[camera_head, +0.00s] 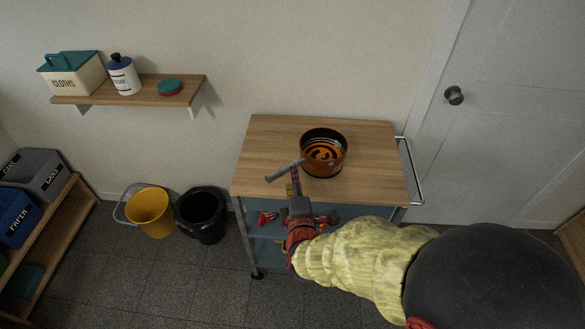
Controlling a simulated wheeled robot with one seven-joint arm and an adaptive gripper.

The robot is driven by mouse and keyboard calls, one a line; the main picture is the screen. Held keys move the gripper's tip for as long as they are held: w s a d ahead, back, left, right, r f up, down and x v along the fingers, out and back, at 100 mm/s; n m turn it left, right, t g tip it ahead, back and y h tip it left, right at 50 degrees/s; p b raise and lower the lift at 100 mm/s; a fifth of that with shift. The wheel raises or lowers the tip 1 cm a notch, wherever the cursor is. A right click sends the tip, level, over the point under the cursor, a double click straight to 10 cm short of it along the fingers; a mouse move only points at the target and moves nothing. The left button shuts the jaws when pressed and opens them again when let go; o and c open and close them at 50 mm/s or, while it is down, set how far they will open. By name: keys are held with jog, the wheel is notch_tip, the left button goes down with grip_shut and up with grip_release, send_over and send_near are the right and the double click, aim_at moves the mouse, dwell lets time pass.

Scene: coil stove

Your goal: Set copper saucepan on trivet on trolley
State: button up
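The copper saucepan (324,154) is upright over the wooden top of the trolley (268,140), right of its middle. Its inside shows orange and dark rings. A grey bar that looks like its handle (283,172) points left and slightly toward me. My gripper (293,179) is at this handle, above the trolley's front edge. Its fingers are small and partly hidden here, so I cannot tell whether they are closed on the handle. No trivet shows; the pan may hide it. I cannot tell whether the pan touches what is below it.
The trolley top is bare around the pan. A push rail (411,172) is on its right, by a door (504,110). A yellow bucket (150,212) and black bin (201,214) stand left. A wall shelf (140,92) holds a cloths box, bottle and round tin.

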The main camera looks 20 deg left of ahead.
jog(key=shift+p+v, duration=0.3)
jog(key=shift+v, duration=1.45)
jog(key=d+r+m+g+h, duration=0.1)
jog(key=d+r+m+g, duration=0.1)
jog(key=d+r+m, duration=0.4)
jog(key=d+r+m+g+h, duration=0.15)
jog(key=d+r+m, duration=0.25)
jog(key=d, duration=0.4)
jog(key=s+d+r+m+g+h, duration=0.2)
jog(key=s+d+m, duration=0.4)
jog(key=s+d, duration=0.3)
jog(key=s+d+r+m+g+h, duration=0.1)
jog(key=s+d+r+m+g, duration=0.1)
jog(key=s+d+m, duration=0.4)
jog(key=s+d, duration=0.3)
jog(key=d, duration=0.3)
jog(key=shift+m+g+h, duration=0.3)
jog(key=shift+g+h, duration=0.05)
jog(key=shift+s+a+r, duration=0.1)
jog(key=shift+r, duration=0.05)
